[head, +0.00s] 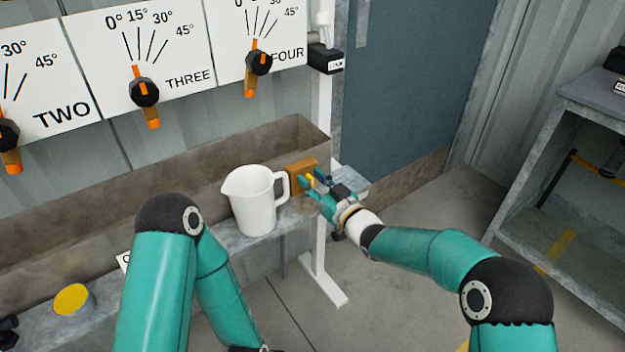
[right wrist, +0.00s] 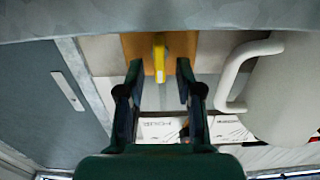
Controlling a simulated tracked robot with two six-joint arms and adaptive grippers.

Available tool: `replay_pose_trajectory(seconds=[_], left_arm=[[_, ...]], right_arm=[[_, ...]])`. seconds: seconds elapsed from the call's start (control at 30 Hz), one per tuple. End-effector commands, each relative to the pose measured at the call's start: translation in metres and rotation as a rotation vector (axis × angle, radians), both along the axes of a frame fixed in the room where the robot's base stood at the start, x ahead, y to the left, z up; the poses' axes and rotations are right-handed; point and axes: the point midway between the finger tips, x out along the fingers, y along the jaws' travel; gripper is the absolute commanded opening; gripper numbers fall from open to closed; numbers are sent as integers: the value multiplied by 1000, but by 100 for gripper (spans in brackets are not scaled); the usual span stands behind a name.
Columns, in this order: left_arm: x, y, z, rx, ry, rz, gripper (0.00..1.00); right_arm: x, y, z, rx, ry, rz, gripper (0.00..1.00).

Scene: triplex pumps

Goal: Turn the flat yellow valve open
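The flat yellow valve (right wrist: 159,55) shows in the right wrist view as a narrow yellow handle on an orange-brown block (right wrist: 188,44). In the head view the valve (head: 310,178) is a small yellow spot, mostly hidden by my right gripper (head: 314,183). In the right wrist view my right gripper (right wrist: 159,72) is open. Its two dark fingers stand on either side of the handle with a gap on each side. Whether the fingertips reach past the handle's near end is hard to tell. My left forearm runs off the bottom of the head view, and its gripper is out of view.
A white jug (head: 254,200) stands on the ledge just left of the block, close to my right gripper; it also shows in the right wrist view (right wrist: 285,95). A trough (head: 150,190) runs along the wall. A shelf (head: 560,190) stands right; the floor between is clear.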

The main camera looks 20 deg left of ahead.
Motion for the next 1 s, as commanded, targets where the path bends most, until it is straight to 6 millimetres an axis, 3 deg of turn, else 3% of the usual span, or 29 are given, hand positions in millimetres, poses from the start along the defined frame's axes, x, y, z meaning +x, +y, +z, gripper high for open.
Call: replay_pose_trajectory(seconds=[0.3, 0.5, 1.0], left_arm=[[0, 0, 0, 0, 0, 0, 0], [0, 0, 0, 0, 0, 0, 0], [0, 0, -1, 0, 0, 0, 0]], right_arm=[[1, 2, 0, 0, 0, 1, 34], [1, 2, 0, 0, 0, 1, 0], [2, 1, 0, 28, 36, 0, 0]])
